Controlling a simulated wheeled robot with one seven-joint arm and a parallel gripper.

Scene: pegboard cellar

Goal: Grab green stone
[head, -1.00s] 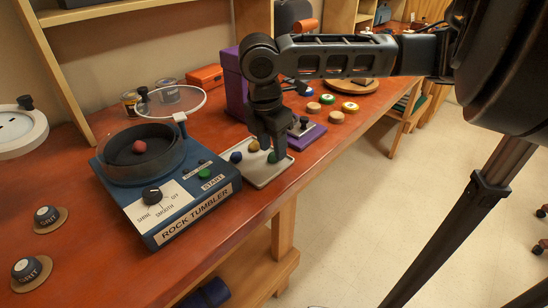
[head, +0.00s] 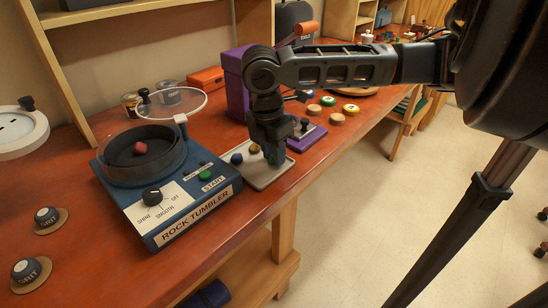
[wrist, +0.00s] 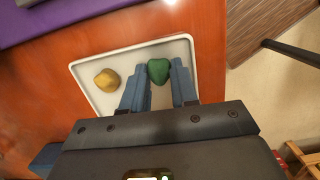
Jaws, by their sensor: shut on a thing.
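The green stone (wrist: 158,71) sits between the two fingers of my gripper (wrist: 157,84) in the wrist view, over the white tray (wrist: 88,66). My gripper (head: 273,156) is shut on the stone and points down at the right part of the tray (head: 262,181) in the head view. The fingers mostly hide the green stone there. A yellow stone (wrist: 107,79) lies in the tray to the left of the fingers. A blue stone (head: 236,158) lies at the tray's left side in the head view.
The rock tumbler (head: 170,190) stands left of the tray, with a red stone (head: 140,148) in its bowl and its clear lid raised. A purple box (head: 236,85) and purple base (head: 307,138) are behind. The table's front edge is close to the tray.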

